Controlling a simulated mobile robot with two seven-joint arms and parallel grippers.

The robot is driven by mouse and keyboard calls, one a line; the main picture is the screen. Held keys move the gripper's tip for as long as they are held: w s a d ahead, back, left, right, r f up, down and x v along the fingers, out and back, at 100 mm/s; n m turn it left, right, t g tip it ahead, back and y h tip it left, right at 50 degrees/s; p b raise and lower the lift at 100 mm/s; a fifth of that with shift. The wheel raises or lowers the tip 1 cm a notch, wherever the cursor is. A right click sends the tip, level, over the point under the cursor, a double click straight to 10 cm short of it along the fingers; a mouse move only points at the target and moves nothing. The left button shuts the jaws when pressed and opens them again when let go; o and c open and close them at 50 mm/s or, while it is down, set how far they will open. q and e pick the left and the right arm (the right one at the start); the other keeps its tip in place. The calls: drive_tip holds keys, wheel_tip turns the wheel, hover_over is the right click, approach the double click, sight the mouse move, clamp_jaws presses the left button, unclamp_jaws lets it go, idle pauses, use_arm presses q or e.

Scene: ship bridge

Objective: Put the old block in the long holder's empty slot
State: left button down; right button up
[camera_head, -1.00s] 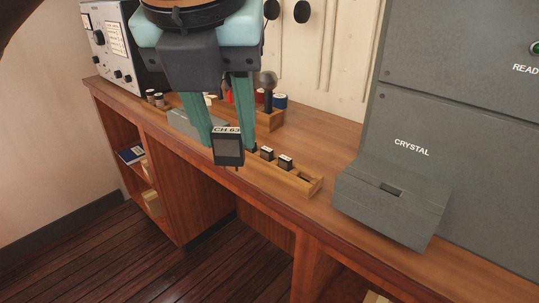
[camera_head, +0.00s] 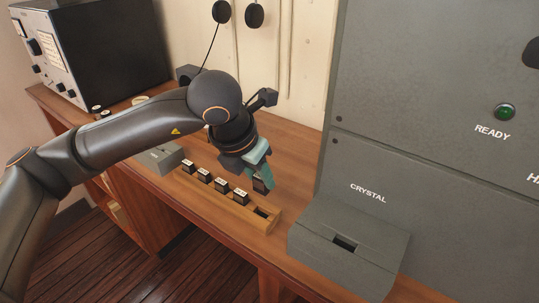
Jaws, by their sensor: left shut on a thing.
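My left gripper (camera_head: 261,177) is shut on a small dark block, the old block (camera_head: 264,187). It holds the block tilted, above and just behind the right end of the long holder. The long wooden holder (camera_head: 232,214) lies along the front part of the desk. Several dark blocks with white labelled tops stand in its slots, such as the rightmost one (camera_head: 241,196). The empty slot (camera_head: 263,212) is at the holder's right end, a little below the held block in the picture. The block's label cannot be read now. My right gripper is not in view.
A grey cabinet with a green READY light (camera_head: 505,112) stands at right. Its CRYSTAL box (camera_head: 345,262), with a dark open slot, juts out onto the desk. A small grey box (camera_head: 160,158) sits left of the holder. A dark radio set (camera_head: 100,45) stands at back left.

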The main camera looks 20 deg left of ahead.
sight(259, 193)
use_arm(q)
drive_tip(key=shift+w+f, duration=0.1)
drive_tip(key=shift+f, duration=0.1)
drive_tip(key=shift+f+b, duration=0.95)
drive_tip(key=shift+f, duration=1.05)
drive_tip(key=shift+r, duration=0.1)
drive_tip(key=shift+f+b, duration=0.25)
drive_tip(key=shift+b, duration=0.6)
drive_tip(key=shift+f+b, duration=0.3)
drive_tip(key=shift+b, duration=0.2)
idle(0.6)
drive_tip(key=shift+f, duration=0.1)
idle(0.4)
drive_tip(key=shift+f+b, duration=0.15)
drive_tip(key=shift+b, duration=0.3)
